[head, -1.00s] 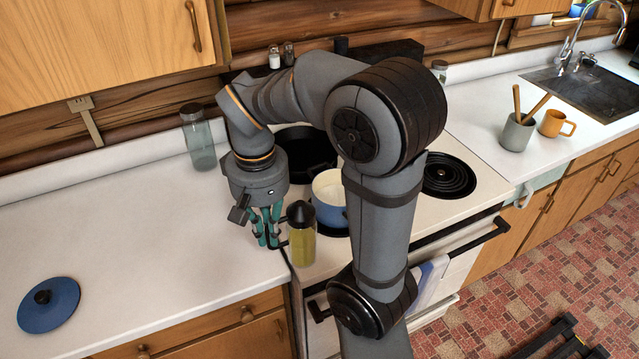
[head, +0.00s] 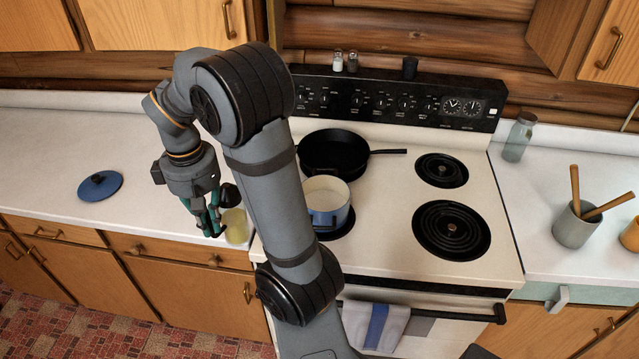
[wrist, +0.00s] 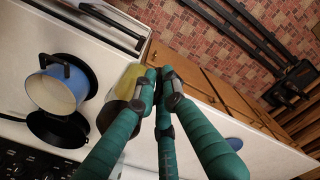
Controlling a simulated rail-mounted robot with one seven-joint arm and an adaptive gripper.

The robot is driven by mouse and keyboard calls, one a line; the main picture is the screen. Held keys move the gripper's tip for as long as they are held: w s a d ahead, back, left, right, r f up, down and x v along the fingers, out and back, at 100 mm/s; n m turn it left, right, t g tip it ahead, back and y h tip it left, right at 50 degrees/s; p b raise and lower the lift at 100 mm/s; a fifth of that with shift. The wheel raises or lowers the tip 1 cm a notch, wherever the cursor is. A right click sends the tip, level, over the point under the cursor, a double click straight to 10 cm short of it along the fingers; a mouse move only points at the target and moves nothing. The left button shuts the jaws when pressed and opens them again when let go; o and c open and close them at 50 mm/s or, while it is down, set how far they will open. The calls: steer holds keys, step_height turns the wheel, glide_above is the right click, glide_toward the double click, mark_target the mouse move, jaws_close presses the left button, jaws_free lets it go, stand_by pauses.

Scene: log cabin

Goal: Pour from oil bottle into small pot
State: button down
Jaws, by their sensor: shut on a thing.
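The oil bottle (head: 237,228), with yellow oil and a dark cap, is near the counter's front edge, left of the stove. My gripper (head: 214,228) is shut on it, fingers at the bottle's left side in the head view. In the wrist view the bottle (wrist: 128,84) lies partly behind my gripper's green fingers (wrist: 157,75). I cannot tell whether its base touches the counter. The small pot (head: 322,216), blue outside and pale inside, stands on the front left burner, right of the bottle. The pot also shows in the wrist view (wrist: 52,92).
A black frying pan (head: 333,153) sits on the back left burner behind the pot. The right burners (head: 452,229) are empty. A blue lid (head: 100,186) lies on the left counter. A glass jar (head: 519,137) and utensil cup (head: 575,226) stand on the right counter.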

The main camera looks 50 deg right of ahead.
steer(key=s+d+r+n+p, duration=0.1)
steer(key=s+d+p, duration=0.15)
steer(key=d, duration=0.65)
steer(key=s+d+r+n+p, duration=0.1)
steer(key=d+n+p, duration=0.15)
steer(key=d, duration=0.65)
steer(key=s+d+n+p, duration=0.2)
steer(key=s+d+p, duration=0.3)
steer(key=s+d, duration=0.8)
step_height(320, 180, down, 9)
steer(key=w+g+h+b, duration=0.2)
steer(key=g+h+b, duration=0.9)
steer(key=g+b, duration=0.3)
steer(key=shift+w+a, duration=0.25)
steer(key=shift+w, duration=0.15)
